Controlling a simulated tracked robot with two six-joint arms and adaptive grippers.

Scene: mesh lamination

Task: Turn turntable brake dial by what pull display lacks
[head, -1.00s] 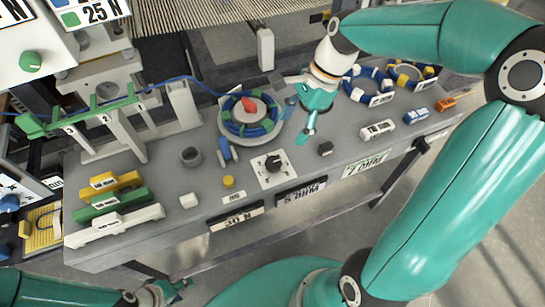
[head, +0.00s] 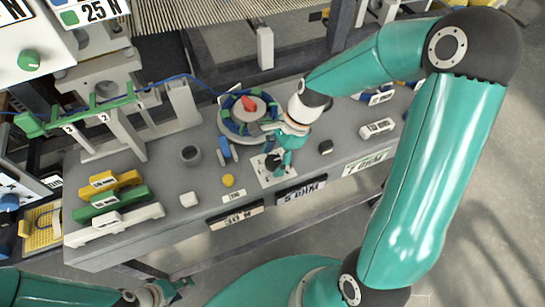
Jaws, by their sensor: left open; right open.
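The brake dial is a black knob (head: 271,163) on a white square plate (head: 276,181) at the front middle of the grey bench. My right gripper (head: 279,156) is open, pointing down at the dial and partly covering it; I cannot tell if its fingers touch the knob. Behind it is the turntable (head: 249,140) with a blue-green coil and a red piece on top. A pull display (head: 97,12) reading 25 N is at the top left. A 30 N label (head: 236,217) is on the bench's front edge. My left gripper (head: 172,291) is open at the bottom left, away from the bench top.
Yellow, green and white blocks (head: 115,218) stand at the left. A blue wire runs from the green guide (head: 90,112) to the coil.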

